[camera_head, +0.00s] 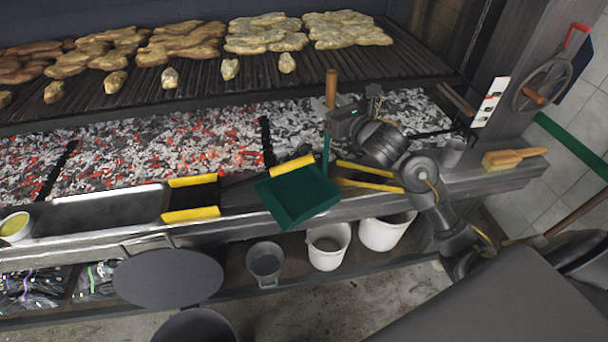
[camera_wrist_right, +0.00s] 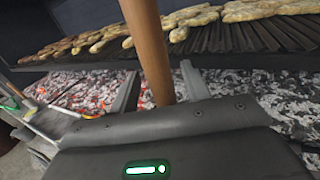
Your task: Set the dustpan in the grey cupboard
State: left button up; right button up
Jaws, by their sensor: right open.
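The green dustpan (camera_head: 297,194) is at the front ledge of the grill, its pan over the ledge. Its green stem rises to an upright wooden handle (camera_head: 331,88). My right gripper (camera_head: 334,113) is beside the handle in the head view. In the right wrist view the wooden handle (camera_wrist_right: 148,45) passes between the two spread fingers of my right gripper (camera_wrist_right: 160,86), with a gap to the left finger; contact on the right is unclear. I cannot pick out the grey cupboard with certainty. My left gripper is not in view.
Hot coals (camera_head: 200,135) and a grate (camera_head: 200,78) with bread lie behind the dustpan. Yellow-ended tools (camera_head: 370,183) lie on the ledge beside it. A wooden-handled brush (camera_head: 515,157) is at the right. Buckets (camera_head: 328,246) stand on the lower shelf.

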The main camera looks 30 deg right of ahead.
jog(key=shift+d, duration=0.1)
jog(key=shift+c, duration=0.6)
grip_shut()
dwell(0.6)
